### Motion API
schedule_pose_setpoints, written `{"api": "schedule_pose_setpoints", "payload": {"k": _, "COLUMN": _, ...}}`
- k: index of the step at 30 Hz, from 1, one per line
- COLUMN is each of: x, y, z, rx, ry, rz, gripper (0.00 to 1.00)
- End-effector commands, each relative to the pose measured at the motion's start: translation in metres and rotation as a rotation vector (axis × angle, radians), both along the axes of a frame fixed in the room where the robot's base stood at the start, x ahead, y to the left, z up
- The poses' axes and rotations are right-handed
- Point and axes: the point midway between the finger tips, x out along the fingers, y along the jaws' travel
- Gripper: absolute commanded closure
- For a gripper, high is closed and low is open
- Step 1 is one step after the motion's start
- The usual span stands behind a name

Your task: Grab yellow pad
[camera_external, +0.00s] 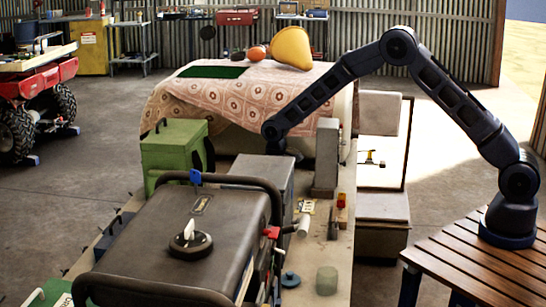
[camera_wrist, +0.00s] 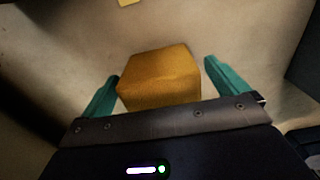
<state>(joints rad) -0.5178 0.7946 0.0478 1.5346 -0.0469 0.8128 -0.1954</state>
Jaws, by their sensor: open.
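A yellow-orange block-shaped pad (camera_wrist: 160,78) lies on a pale surface in the wrist view. My gripper (camera_wrist: 162,72) is open, with one teal finger on each side of the pad. There are visible gaps between the fingers and the pad in the picture; I cannot tell how far the gripper is above the surface. In the external view my gripper (camera_external: 277,148) reaches down behind a grey box, which hides the fingertips and the pad.
The grey box (camera_external: 262,178) and a green canister (camera_external: 173,150) stand near my gripper. A tall grey block (camera_external: 326,158) is to its right. A patterned cloth (camera_external: 250,108) holds a large yellow object (camera_external: 291,48). A dark generator (camera_external: 185,240) fills the foreground.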

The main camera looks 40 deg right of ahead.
Motion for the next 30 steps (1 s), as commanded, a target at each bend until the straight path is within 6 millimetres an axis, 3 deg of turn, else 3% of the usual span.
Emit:
{"api": "schedule_pose_setpoints", "payload": {"k": 3, "x": 0.000, "y": 0.000, "z": 0.000, "rx": 0.000, "ry": 0.000, "rz": 0.000, "gripper": 0.02}}
{"api": "schedule_pose_setpoints", "payload": {"k": 10, "x": 0.000, "y": 0.000, "z": 0.000, "rx": 0.000, "ry": 0.000, "rz": 0.000, "gripper": 0.47}}
{"api": "schedule_pose_setpoints", "payload": {"k": 11, "x": 0.000, "y": 0.000, "z": 0.000, "rx": 0.000, "ry": 0.000, "rz": 0.000, "gripper": 0.49}}
{"api": "schedule_pose_setpoints", "payload": {"k": 22, "x": 0.000, "y": 0.000, "z": 0.008, "rx": 0.000, "ry": 0.000, "rz": 0.000, "gripper": 0.49}}
{"api": "schedule_pose_setpoints", "payload": {"k": 26, "x": 0.000, "y": 0.000, "z": 0.026, "rx": 0.002, "ry": -0.002, "rz": 0.000, "gripper": 0.49}}
{"api": "schedule_pose_setpoints", "payload": {"k": 30, "x": 0.001, "y": 0.000, "z": 0.058, "rx": 0.002, "ry": -0.004, "rz": 0.000, "gripper": 0.49}}
